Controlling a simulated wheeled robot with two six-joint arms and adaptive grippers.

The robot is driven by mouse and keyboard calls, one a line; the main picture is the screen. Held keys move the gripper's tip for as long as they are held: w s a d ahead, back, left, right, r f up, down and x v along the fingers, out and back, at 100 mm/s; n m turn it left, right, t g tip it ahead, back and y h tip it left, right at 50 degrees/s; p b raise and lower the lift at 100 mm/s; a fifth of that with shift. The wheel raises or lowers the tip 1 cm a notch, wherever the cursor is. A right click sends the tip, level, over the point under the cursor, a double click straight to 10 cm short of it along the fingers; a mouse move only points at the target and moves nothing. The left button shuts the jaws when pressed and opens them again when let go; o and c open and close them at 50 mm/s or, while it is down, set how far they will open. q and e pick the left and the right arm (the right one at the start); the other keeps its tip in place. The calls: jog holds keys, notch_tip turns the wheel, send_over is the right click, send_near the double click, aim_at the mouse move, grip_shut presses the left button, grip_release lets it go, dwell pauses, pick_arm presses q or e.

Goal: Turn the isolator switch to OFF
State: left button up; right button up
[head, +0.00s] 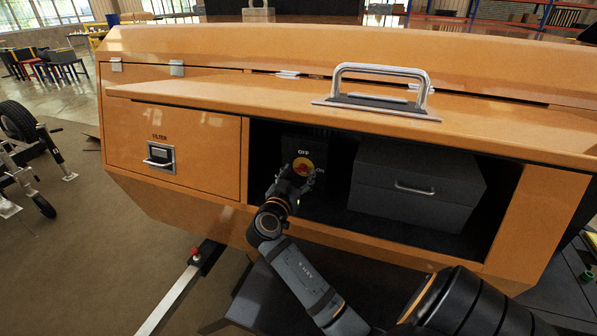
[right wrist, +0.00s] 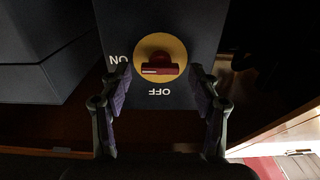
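The isolator switch is a red handle on a yellow disc, on a dark box (head: 300,146) inside the orange housing's open bay. In the right wrist view the red handle (right wrist: 158,65) lies crosswise, with a white mark on its left part, towards the ON label. The OFF label (right wrist: 159,92) reads upside down below the disc there. My right gripper (right wrist: 160,78) is open, one finger on each side of the handle, with visible gaps to it. In the head view my right gripper (head: 297,180) partly covers the disc. My left gripper is not in view.
A dark grey case (head: 415,190) with a metal handle stands right of the switch box in the bay. The raised orange flap (head: 230,101) with a silver handle (head: 380,78) overhangs the opening. A closed FILTER door (head: 172,150) is on the left.

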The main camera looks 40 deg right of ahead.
jog(key=c, duration=1.2)
jog(key=shift+o, duration=0.2)
jog(key=shift+n, duration=0.4)
jog(key=n+p, duration=0.1)
jog(key=n, duration=0.2)
jog(key=shift+n, duration=0.3)
jog(key=n+p, duration=0.2)
jog(key=n, duration=0.2)
jog(key=shift+w+n, duration=0.1)
jog(key=shift+n, duration=0.2)
jog(key=n+p, duration=0.3)
jog(key=n, duration=0.1)
jog(key=shift+a+n, duration=0.1)
jog(key=shift+n, duration=0.2)
jog(key=shift+f+n+p, duration=0.15)
jog(key=shift+n+p, duration=1.15)
jog(key=shift+n, duration=0.9)
